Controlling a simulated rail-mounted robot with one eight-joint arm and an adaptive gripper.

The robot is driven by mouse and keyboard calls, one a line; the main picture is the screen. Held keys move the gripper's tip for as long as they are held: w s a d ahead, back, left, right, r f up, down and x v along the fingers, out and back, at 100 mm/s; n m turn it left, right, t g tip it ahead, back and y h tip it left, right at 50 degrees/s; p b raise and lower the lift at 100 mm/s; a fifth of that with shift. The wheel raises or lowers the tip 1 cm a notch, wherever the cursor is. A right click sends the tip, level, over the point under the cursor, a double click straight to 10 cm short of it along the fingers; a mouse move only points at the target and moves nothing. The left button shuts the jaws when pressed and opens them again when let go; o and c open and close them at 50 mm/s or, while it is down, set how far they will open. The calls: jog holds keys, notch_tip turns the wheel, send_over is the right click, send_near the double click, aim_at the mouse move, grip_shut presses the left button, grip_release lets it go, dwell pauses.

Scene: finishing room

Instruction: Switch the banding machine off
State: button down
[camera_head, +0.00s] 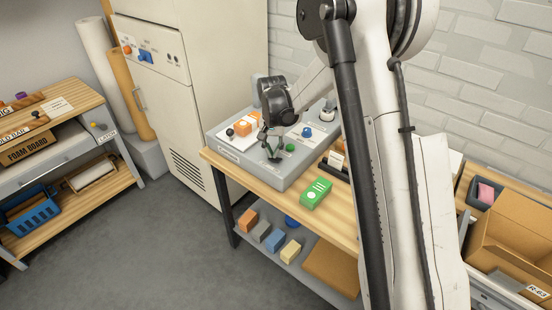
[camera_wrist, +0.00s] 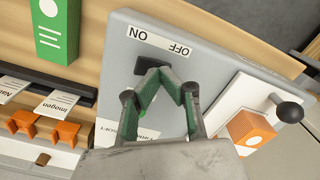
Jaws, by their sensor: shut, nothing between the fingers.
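The banding machine is a grey box (camera_head: 290,178) on the wooden bench; its grey top (camera_wrist: 120,45) fills the middle of the wrist view. A white label reading ON and OFF (camera_wrist: 160,40) lies on it, upside down in the wrist view. A dark switch (camera_wrist: 152,68) sits just below the label, partly hidden by my fingertips, so I cannot tell its position. My gripper (camera_head: 271,155) is shut and empty. Its green-padded fingertips (camera_wrist: 160,74) meet at or just above the switch; contact is unclear. A green button (camera_head: 290,147) is beside my gripper.
On the machine stand a blue knob (camera_head: 307,132) and a white plate with an orange block (camera_wrist: 250,131) and a black knob (camera_wrist: 289,110). A green box (camera_head: 316,193) lies on the bench beside it. A tall cream cabinet (camera_head: 165,75) stands behind left. Grey floor is clear in front.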

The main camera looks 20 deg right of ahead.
jog(key=shift+r+p, duration=1.05)
jog(key=shift+r, duration=2.25)
jog(key=shift+s+r, duration=0.1)
jog(key=shift+r, duration=0.05)
jog(key=s+r+n+t+b, duration=0.2)
jog(key=s+r+t+b, duration=0.15)
jog(key=s+r, duration=1.05)
jog(key=s+f+n+t+b, duration=0.1)
jog(key=s+f+t+b, duration=0.1)
jog(key=s, duration=0.8)
jog(key=s+f+n+t+b, duration=0.1)
jog(key=s+f+n+b, duration=0.1)
jog(key=s, duration=0.7)
jog(key=shift+s+t, duration=0.35)
jog(key=shift+s, duration=0.05)
